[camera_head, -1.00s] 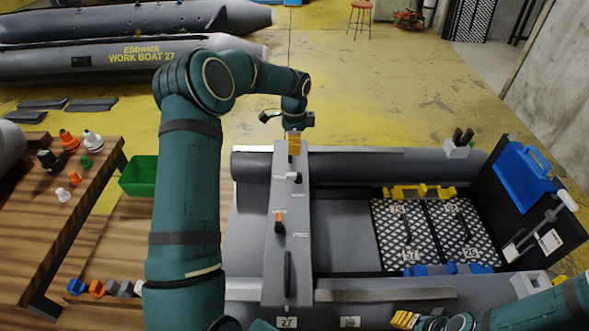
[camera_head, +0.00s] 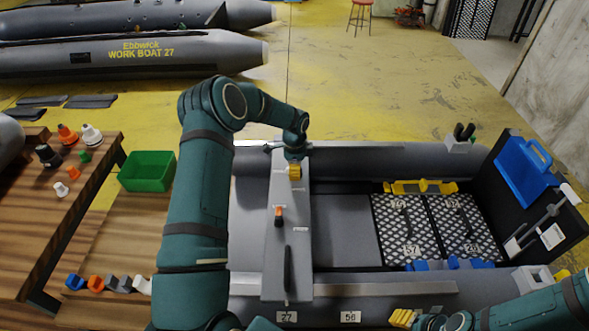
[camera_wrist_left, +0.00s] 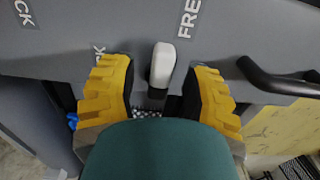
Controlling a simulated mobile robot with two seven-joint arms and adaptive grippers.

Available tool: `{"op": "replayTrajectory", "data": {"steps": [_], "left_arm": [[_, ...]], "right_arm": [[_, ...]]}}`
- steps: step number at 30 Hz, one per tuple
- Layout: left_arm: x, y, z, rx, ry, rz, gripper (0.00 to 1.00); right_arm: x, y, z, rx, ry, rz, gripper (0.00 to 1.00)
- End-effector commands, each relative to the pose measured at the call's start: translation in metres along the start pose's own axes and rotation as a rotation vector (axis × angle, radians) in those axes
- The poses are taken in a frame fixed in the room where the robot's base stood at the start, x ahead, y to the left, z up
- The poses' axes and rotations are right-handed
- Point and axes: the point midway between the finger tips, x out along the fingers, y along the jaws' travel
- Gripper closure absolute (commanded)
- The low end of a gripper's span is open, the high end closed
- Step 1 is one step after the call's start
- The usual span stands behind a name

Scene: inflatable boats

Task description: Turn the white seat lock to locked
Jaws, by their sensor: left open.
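The white seat lock (camera_wrist_left: 161,65) is a small pale lever on the grey seat board (camera_head: 272,262). In the left wrist view it stands between the two yellow fingers of my left gripper (camera_wrist_left: 160,92), with a gap on each side. A FREE label (camera_wrist_left: 188,17) is up and to its right, and a partly hidden label ending in K (camera_wrist_left: 97,52) is to its left. In the head view my left gripper (camera_head: 295,170) is over the far part of the board and hides the white lock. My right gripper (camera_head: 404,318) is at the bottom edge, partly seen.
An orange lever (camera_head: 279,215) and a black handle (camera_head: 287,268) are on the same board, nearer me. A black bar handle (camera_wrist_left: 275,78) is right of the lock in the wrist view. A green bin (camera_head: 147,171) and wooden table (camera_head: 40,210) stand left.

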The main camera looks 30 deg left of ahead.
Motion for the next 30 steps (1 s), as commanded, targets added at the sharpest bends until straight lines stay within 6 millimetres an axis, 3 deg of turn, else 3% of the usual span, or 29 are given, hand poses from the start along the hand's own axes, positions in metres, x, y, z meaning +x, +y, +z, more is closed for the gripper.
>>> {"op": "replayTrajectory", "data": {"steps": [7, 11, 12, 30], "left_arm": [[0.0002, -0.0001, 0.0002, 0.0, 0.0, 0.0, 0.53], [0.0001, -0.0001, 0.0002, 0.0, 0.0, 0.0, 0.98], [0.0001, -0.0001, 0.0002, 0.0, 0.0, 0.0, 1.0], [0.0018, 0.0015, 0.0, -0.089, -0.001, 0.001, 1.0]], "right_arm": [[-0.0001, 0.0, 0.0, 0.0, 0.0, 0.0, 0.52], [-0.0001, 0.0, 0.0, 0.0, 0.0, 0.0, 0.52], [-0.0001, 0.0, 0.0, 0.0, 0.0, 0.0, 0.52], [0.004, 0.0016, 0.0015, -0.001, -0.003, 0.0, 0.52]]}}
